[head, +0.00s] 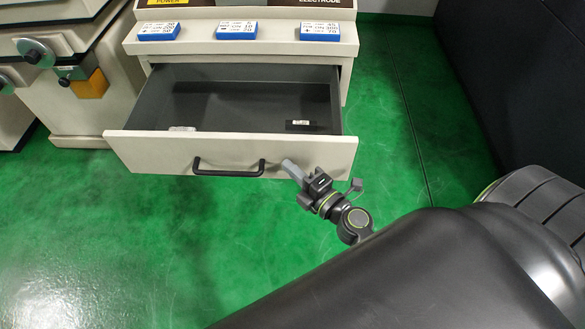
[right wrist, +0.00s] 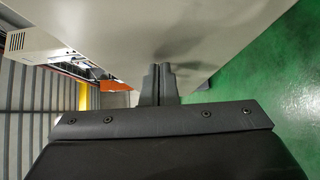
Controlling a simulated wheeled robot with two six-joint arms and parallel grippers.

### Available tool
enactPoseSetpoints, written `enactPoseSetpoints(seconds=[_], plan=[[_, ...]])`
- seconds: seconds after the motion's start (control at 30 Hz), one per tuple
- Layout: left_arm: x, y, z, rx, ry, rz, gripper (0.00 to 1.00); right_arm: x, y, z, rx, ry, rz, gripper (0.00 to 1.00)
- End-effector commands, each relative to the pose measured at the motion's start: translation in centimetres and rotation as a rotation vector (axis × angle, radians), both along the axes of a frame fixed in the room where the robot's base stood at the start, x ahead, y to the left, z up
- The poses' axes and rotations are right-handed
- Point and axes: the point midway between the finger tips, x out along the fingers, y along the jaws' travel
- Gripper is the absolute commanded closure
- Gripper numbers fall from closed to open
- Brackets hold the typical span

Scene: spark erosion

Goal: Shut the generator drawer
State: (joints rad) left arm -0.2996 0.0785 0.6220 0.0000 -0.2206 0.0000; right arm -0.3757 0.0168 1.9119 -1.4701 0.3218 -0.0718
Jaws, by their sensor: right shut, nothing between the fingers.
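The generator drawer (head: 318,150) stands pulled out, its grey inside showing. Its beige front has a black bar handle (head: 228,173) left of the middle. My right gripper (head: 288,163) is at the drawer front, to the right of the handle, with its fingers shut and empty. In the right wrist view, the shut fingers (right wrist: 158,70) point at the beige drawer front (right wrist: 205,30), with a dark shadow right at their tips. They are touching it or very close; I cannot tell which. My left gripper is not in view.
Inside the drawer lie a small pale item (head: 182,128) and a dark item with a white label (head: 300,124). A beige machine (head: 75,110) is at the left. Green floor (head: 120,250) is clear in front.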

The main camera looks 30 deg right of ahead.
Motion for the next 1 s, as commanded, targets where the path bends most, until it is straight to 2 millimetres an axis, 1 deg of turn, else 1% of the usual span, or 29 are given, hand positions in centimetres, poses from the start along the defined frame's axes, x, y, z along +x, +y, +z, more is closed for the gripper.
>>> enactPoseSetpoints(seconds=[0.17,0.27,0.37,0.47,0.67,0.8,1.0], plan=[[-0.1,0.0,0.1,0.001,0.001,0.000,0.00,0.6,-0.4,0.1,-0.002,0.000,0.001,1.00],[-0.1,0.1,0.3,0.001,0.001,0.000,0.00,1.7,-1.0,0.2,-0.003,-0.002,0.001,1.00],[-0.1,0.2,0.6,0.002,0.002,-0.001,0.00,3.2,-1.9,0.2,-0.003,-0.003,0.001,1.00],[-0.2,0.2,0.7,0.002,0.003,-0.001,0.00,5.2,-3.2,0.2,-0.005,-0.003,0.001,1.00],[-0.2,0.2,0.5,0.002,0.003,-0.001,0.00,9.9,-6.1,0.1,-0.006,-0.004,-0.001,1.00],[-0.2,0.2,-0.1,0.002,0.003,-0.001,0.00,13.3,-8.2,0.0,-0.004,-0.003,-0.001,1.00],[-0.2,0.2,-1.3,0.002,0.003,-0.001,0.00,17.5,-10.8,-0.1,-0.003,-0.003,-0.002,1.00]])
